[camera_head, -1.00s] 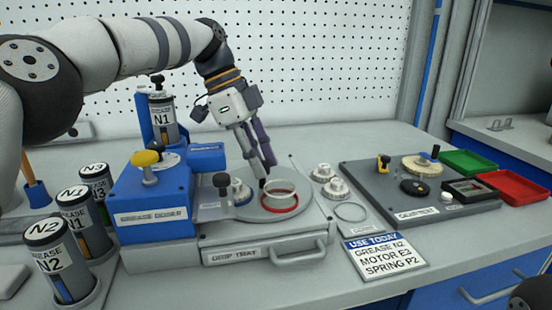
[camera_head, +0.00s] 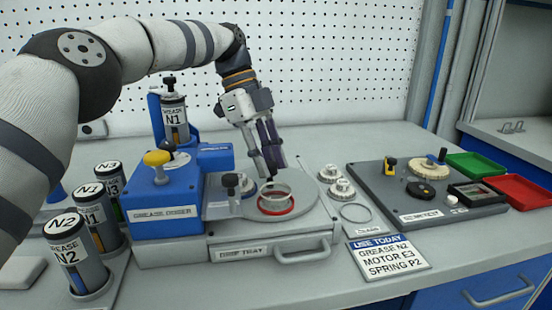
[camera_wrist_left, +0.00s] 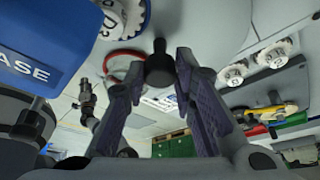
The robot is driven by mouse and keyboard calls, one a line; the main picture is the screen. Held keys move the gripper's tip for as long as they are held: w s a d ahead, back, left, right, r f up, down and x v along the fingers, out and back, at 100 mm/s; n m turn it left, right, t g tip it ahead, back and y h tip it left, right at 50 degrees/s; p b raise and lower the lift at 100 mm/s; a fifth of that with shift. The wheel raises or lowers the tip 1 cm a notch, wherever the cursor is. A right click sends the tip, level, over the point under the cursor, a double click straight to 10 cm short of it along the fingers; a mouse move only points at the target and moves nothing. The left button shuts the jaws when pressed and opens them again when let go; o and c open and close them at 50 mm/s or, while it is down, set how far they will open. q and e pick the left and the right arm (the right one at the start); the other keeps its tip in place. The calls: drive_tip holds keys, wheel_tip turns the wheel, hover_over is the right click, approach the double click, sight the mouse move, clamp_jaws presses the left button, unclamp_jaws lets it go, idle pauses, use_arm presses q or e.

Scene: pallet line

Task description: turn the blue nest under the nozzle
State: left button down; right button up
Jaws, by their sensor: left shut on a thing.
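The grey turntable (camera_head: 308,190) of the grease doser carries a red nest (camera_head: 276,212) with a pale ring in it at the front. The blue nest (camera_head: 246,191), holding a white toothed part, is at its left, partly hidden behind a black knobbed post (camera_head: 230,182). My left gripper (camera_head: 272,174) points down at the turntable, behind the red nest. In the left wrist view its fingers are closed around a black knob (camera_wrist_left: 159,68). The nozzle is not clearly visible; the blue doser head (camera_head: 215,153) is left of the gripper. My right gripper is not in view.
The blue doser body (camera_head: 165,205) with yellow knob stands left, beside grease cartridges (camera_head: 72,255). White toothed parts (camera_head: 341,190) lie right of the turntable. A grey fixture plate (camera_head: 415,200), green tray (camera_head: 472,165) and red tray (camera_head: 520,190) are farther right. A "USE TODAY" card (camera_head: 388,257) lies in front.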

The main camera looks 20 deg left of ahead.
use_arm(q)
drive_tip(key=shift+f, duration=0.2)
idle(0.3)
drive_tip(key=c, duration=1.3)
unclamp_jaws()
drive_tip(key=shift+c, duration=0.2)
drive_tip(key=shift+r, duration=0.1)
